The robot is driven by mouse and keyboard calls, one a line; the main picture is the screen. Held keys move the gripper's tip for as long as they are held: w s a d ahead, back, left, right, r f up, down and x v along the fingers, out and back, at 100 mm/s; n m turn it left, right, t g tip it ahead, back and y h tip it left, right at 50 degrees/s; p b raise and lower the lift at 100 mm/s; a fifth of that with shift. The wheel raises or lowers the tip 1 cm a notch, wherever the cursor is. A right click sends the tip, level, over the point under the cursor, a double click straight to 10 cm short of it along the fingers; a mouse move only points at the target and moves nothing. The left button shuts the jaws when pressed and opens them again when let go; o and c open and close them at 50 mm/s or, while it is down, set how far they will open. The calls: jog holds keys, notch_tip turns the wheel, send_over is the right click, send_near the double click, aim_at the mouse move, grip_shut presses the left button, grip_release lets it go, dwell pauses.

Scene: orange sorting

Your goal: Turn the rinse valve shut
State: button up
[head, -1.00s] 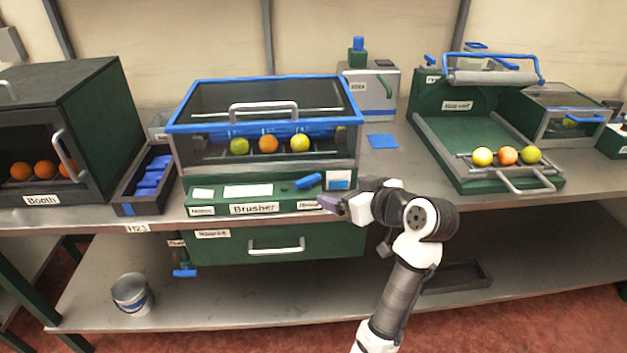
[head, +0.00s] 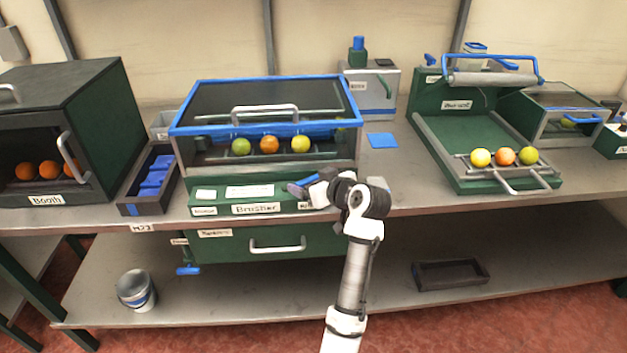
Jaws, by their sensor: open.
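The brusher (head: 345,160) is a green machine with a blue-framed clear lid, shut over several fruits. On the right of its front panel is a blue lever (head: 309,180), which I take for the rinse valve; its small label is not readable. My gripper (head: 297,188) is open right at this lever, reaching in from the right, and covers part of it. I cannot tell whether the fingers touch the lever or how it is turned. A second blue handle (head: 188,271) hangs under the brusher at the left, well away from my gripper.
A green booth (head: 95,130) with oranges and a dark tray (head: 128,208) of blue pieces stand left. A green roller unit (head: 450,150) with three fruits stands right. A bucket (head: 137,290) and an empty dark tray (head: 450,275) lie on the lower shelf.

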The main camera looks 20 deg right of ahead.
jog(key=shift+c, duration=0.2)
jog(key=c, duration=0.9)
jog(key=shift+c, duration=0.2)
jog(key=shift+a+r+m+t+h+p, duration=0.15)
jog(key=shift+a+m+h+p, duration=0.15)
jog(key=shift+m+h, duration=0.6)
jog(key=shift+a+f+m+t+h+p, duration=0.15)
jog(key=shift+m+h+p, duration=0.25)
jog(key=shift+m+h, duration=0.45)
jog(key=shift+a+m+h+p, duration=0.15)
jog(key=shift+m+h+p, duration=0.6)
jog(key=shift+m+h, duration=0.65)
jog(key=shift+h, duration=0.35)
